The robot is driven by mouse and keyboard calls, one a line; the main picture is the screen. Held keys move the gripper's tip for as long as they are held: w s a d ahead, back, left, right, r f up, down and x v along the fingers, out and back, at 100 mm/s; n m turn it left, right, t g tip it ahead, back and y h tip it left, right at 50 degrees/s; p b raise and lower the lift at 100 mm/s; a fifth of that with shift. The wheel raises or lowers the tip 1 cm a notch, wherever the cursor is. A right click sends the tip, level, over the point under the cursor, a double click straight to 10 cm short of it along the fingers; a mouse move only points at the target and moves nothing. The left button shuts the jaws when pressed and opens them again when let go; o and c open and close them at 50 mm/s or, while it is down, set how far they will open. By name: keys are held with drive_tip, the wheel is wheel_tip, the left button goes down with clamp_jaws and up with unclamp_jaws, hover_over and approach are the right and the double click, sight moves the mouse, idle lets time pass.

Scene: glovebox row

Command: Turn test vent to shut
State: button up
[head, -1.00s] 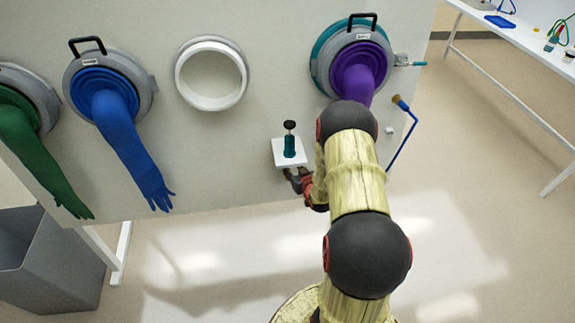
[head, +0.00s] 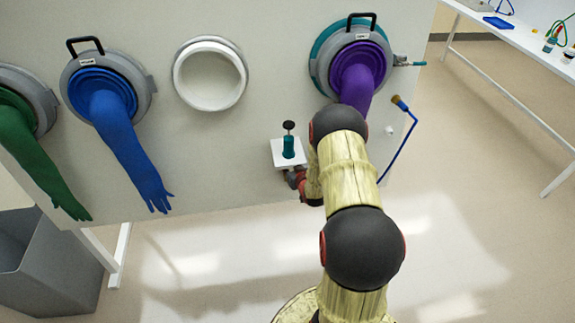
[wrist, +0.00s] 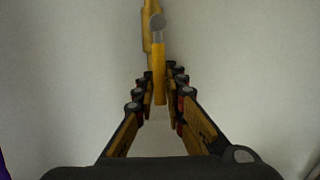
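In the wrist view a yellow lever (wrist: 159,75) hangs straight down from a round grey pivot (wrist: 157,21). I take it for the test vent's handle. A yellow pipe-like part (wrist: 147,28) shows behind the pivot. My gripper (wrist: 160,78) is open, with its fingers on either side of the lever. A gap shows between the lever and each finger. In the head view only a bit of my gripper (head: 296,178) shows, below the small white shelf; the vent is hidden there.
Blue (head: 129,146) and green (head: 36,165) gloves hang left.

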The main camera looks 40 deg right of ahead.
clamp_jaws()
drive_tip(key=shift+s+d, duration=0.1)
idle(0.6)
drive_tip(key=s+d+f+m+t+b, duration=0.4)
drive_tip(key=f+m+b, duration=0.3)
drive_tip(key=m, duration=0.9)
drive_tip(key=shift+d+m+t+h+b, duration=0.3)
drive_tip(key=shift+d+m+t+b, duration=0.15)
drive_tip(key=shift+d+t, duration=0.2)
drive_tip(key=shift+s, duration=0.15)
drive_tip(key=shift+f, duration=0.1)
drive_tip(key=shift+o, duration=2.2)
unclamp_jaws()
drive_tip(key=shift+o, duration=0.4)
